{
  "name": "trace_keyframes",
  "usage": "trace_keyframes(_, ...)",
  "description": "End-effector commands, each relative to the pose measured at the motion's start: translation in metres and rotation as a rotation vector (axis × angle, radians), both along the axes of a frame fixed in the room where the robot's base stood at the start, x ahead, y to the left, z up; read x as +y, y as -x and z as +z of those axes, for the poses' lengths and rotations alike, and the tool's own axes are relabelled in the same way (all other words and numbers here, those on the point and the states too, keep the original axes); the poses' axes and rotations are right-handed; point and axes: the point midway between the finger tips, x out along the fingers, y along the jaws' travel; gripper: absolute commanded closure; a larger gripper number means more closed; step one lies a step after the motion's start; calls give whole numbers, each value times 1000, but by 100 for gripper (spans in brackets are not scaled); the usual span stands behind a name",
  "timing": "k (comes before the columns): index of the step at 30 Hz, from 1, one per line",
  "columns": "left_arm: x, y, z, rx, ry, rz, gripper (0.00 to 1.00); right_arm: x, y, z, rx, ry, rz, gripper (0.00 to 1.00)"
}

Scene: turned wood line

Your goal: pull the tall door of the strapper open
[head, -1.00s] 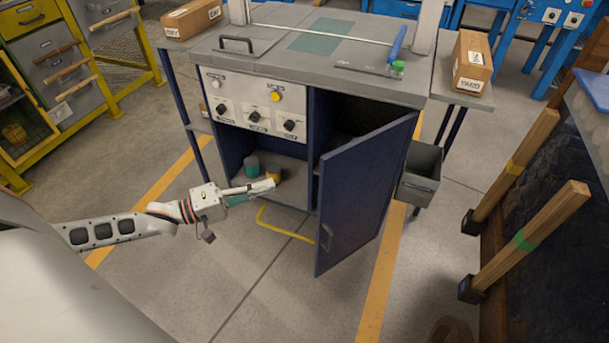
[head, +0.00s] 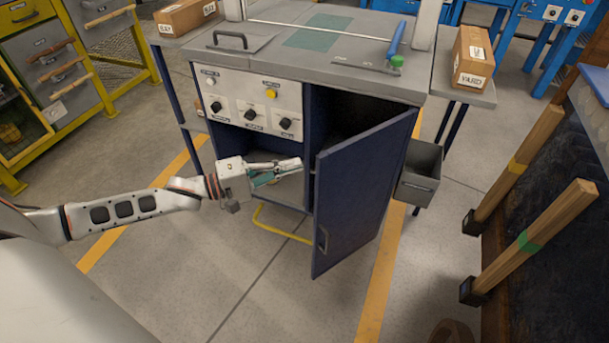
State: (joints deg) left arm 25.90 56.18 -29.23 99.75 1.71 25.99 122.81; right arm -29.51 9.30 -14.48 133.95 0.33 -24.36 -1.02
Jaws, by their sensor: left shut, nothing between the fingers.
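The strapper (head: 300,75) is a dark blue cabinet with a grey top and a white knob panel. Its tall blue door (head: 362,195) hangs on the right side and stands part open, swung out toward me. The door's handle (head: 322,239) is near its lower left edge. My left gripper (head: 298,164) is shut and empty, in front of the open shelf bay, just left of the door's free edge. I cannot tell whether it touches the door. It hides part of the shelf. My right gripper is not in view.
A yellow bar (head: 282,225) sticks out low at the cabinet's front. A grey bin (head: 418,172) hangs at the right side. Cartons (head: 472,58) stand on the side shelves. Wooden posts (head: 535,240) stand at the right. The floor before the door is clear.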

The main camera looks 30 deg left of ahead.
Motion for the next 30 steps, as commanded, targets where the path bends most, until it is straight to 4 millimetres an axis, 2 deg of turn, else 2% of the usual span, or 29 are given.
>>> trace_keyframes(2, -8, -5, -2, 3, 2, -1, 100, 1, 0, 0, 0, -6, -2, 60)
trace_keyframes(6, -24, 5, 0, 1, 3, -1, 100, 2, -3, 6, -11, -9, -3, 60)
trace_keyframes(12, -37, 11, 0, 0, 0, 0, 100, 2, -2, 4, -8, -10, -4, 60)
trace_keyframes(30, -44, 15, 3, -3, 3, 11, 100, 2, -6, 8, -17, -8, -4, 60)
